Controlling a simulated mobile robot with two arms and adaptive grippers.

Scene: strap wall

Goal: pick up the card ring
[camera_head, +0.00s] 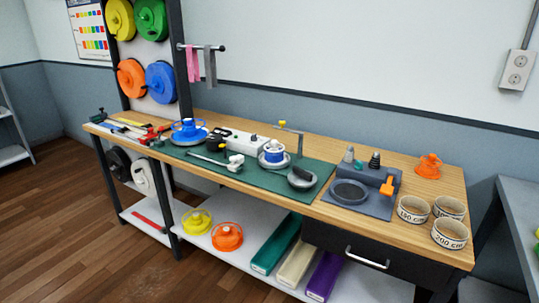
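Three pale ring-shaped bands with printed lengths stand at the right end of the wooden workbench. One ring (413,209) reads "150 cm" and sits at the left of the group. A second ring (450,208) stands behind and to its right; its label is hard to read. A third ring (450,234) reads "200 cm" and is nearest the bench's front right corner. I cannot tell which of them is the card ring. They stand close together, open side up. Neither of my grippers is in view.
A grey mat (381,201) with a dark round dish (350,191) lies left of the rings. An orange dispenser (429,166) stands behind them. A green mat (245,178) holds tools and spools. A drawer (368,256) is below. A grey table (520,215) stands at right.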

